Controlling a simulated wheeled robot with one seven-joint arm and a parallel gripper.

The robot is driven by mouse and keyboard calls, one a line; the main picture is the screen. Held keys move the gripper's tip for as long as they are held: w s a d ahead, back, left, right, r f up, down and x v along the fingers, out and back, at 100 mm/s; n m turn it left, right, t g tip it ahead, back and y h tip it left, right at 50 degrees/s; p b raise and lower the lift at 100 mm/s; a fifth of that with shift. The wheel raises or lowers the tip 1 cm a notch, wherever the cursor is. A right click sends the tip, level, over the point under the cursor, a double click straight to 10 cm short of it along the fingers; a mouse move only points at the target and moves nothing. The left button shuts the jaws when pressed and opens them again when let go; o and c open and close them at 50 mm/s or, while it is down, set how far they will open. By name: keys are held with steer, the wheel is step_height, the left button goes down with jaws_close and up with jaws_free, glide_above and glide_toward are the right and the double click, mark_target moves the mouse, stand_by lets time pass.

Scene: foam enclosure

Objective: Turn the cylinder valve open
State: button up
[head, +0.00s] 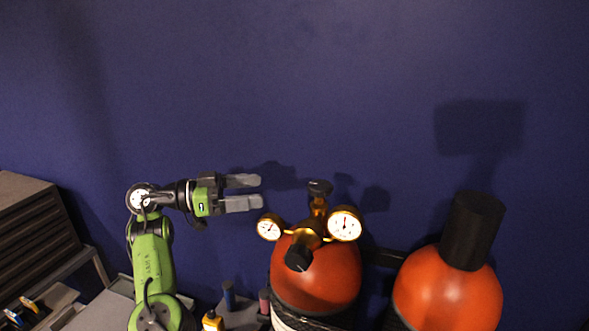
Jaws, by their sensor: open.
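The orange gas cylinder (340,277) stands right of centre at the bottom of the head view. A brass regulator (315,228) with two round white gauges (344,223) sits on its top. A dark knob (320,187) tops the brass stem, and another black knob (299,258) faces me at the front. I cannot tell for certain which one is the cylinder valve. My gripper (252,193) is open and empty, pointing right, with its grey fingers to the left of the upper knob and apart from it.
A second orange cylinder (450,290) with a black cap (472,230) stands at the right. A dark drawer cabinet (35,225) is at the left. Small bottles, one yellow (212,321), stand low near the cylinder. A blue wall (300,80) is behind.

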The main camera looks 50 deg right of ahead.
mark_target(319, 184)
steer(key=b+x, duration=0.1)
steer(key=x, duration=1.4)
steer(key=shift+s+f+b, duration=0.2)
steer(key=shift+f+b, duration=0.05)
steer(key=shift+b, duration=0.1)
steer(key=shift+c, duration=0.3)
steer(key=c, duration=1)
